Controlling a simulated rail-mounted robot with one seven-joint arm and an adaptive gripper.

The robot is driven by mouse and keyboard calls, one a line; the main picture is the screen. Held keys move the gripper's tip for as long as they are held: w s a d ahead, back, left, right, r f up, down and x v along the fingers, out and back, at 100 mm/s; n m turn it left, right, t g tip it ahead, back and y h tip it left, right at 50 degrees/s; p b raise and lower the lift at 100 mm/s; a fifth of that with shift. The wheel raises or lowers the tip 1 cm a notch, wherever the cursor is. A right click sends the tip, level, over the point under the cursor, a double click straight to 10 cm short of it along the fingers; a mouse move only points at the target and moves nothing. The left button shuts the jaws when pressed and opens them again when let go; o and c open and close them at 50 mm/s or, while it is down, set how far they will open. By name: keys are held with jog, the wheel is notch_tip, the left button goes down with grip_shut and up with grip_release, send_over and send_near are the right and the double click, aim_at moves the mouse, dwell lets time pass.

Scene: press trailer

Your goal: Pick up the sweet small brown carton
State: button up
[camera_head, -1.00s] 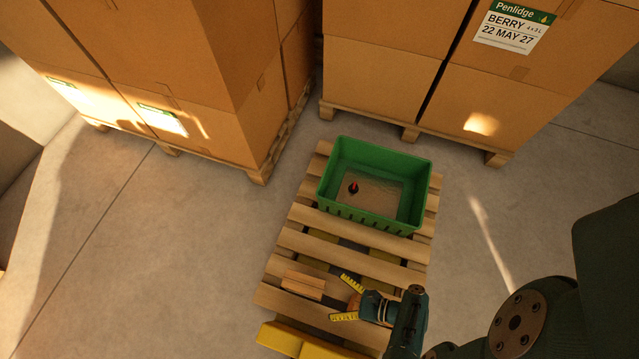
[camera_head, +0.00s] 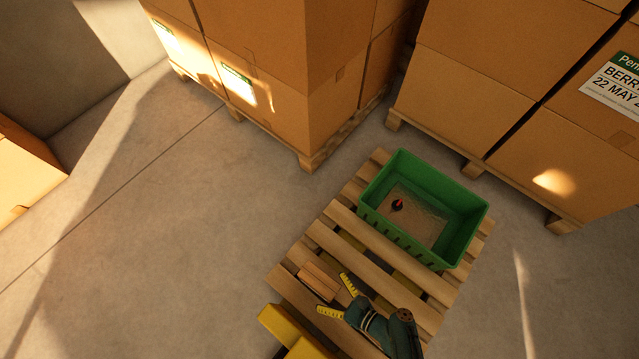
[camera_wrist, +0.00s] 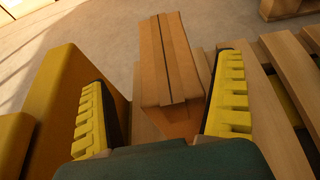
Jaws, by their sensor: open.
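A small brown carton (camera_head: 319,281) lies on the wooden pallet (camera_head: 330,240) near its left front corner. My gripper (camera_head: 338,297) is open, with its yellow toothed fingers just to the right of the carton in the head view. In the wrist view the carton (camera_wrist: 170,70) shows close ahead, between the two yellow fingers and reaching beyond their tips. The carton's top shows a lengthwise seam. No grip on it shows, and I cannot tell whether a finger touches it.
A green crate (camera_head: 372,222) stands on the far part of the pallet with a small dark and red item (camera_head: 397,204) inside. A yellow block-like part (camera_head: 290,328) lies at the pallet's near edge. Stacked large cartons (camera_head: 465,75) stand behind.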

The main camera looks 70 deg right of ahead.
aim_at(320, 281)
jog(key=shift+d+r+b+x, duration=0.1)
jog(key=shift+b+x, duration=0.25)
jog(key=shift+x, duration=0.5)
jog(key=shift+d+r+b+x, duration=0.15)
jog(key=shift+b+x, duration=0.2)
jog(key=shift+x, duration=0.55)
jog(key=shift+d+r+b+x, duration=0.1)
jog(key=shift+b+x, duration=0.25)
jog(key=shift+x, duration=0.5)
jog(key=shift+c, duration=0.2)
jog(key=c, duration=1.2)
jog(key=shift+r, duration=0.15)
jog(key=shift+c, duration=0.5)
